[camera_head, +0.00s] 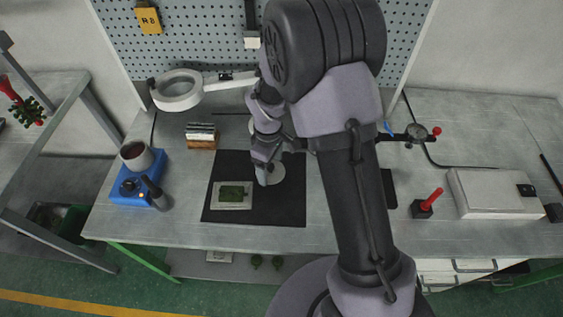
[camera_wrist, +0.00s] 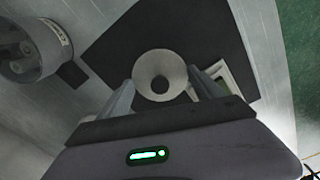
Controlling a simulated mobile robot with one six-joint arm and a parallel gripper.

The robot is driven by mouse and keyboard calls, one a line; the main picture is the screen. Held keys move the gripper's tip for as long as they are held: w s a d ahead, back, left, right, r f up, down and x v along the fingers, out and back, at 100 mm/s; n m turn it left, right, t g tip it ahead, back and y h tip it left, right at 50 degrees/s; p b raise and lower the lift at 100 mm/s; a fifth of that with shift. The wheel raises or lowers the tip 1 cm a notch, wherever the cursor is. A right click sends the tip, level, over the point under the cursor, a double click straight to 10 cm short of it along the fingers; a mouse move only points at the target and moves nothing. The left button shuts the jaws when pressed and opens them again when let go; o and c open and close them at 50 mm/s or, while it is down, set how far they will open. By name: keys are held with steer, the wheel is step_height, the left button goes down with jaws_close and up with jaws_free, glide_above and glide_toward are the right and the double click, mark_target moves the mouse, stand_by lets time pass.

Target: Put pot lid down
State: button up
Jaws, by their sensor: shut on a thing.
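The pot lid (camera_head: 276,174) is a pale round disc over the black mat (camera_head: 285,210), right beside my gripper (camera_head: 264,182). In the wrist view the lid (camera_wrist: 160,68) shows as a pale disc with a dark round centre between my fingers (camera_wrist: 160,92). My gripper is shut on the lid. I cannot tell whether the lid touches the mat or is just above it. The pot (camera_head: 136,154) stands uncovered on the blue heater unit (camera_head: 138,188) at the left of the bench.
A tray with a green piece (camera_head: 218,204) lies on the mat, left of my gripper. A ring magnifier lamp (camera_head: 178,90) hangs behind. A small block stack (camera_head: 201,136) stands behind the mat. A labelled round device (camera_wrist: 32,50) is left in the wrist view. The mat's front is clear.

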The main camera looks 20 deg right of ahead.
steer(key=w+d, duration=0.3)
steer(key=d, duration=0.1)
steer(key=shift+w+f+b, duration=0.35)
steer(key=shift+b, duration=0.05)
steer(key=shift+w+d+f, duration=0.1)
steer(key=shift+d+f, duration=0.05)
steer(key=shift+f, duration=0.1)
step_height(320, 180, down, 3)
steer(key=shift+f+b, duration=0.1)
steer(key=shift+b, duration=0.95)
steer(key=shift+r, duration=0.2)
steer(key=o, duration=1.4)
steer(key=shift+f, duration=0.1)
steer(key=shift+c, duration=0.2)
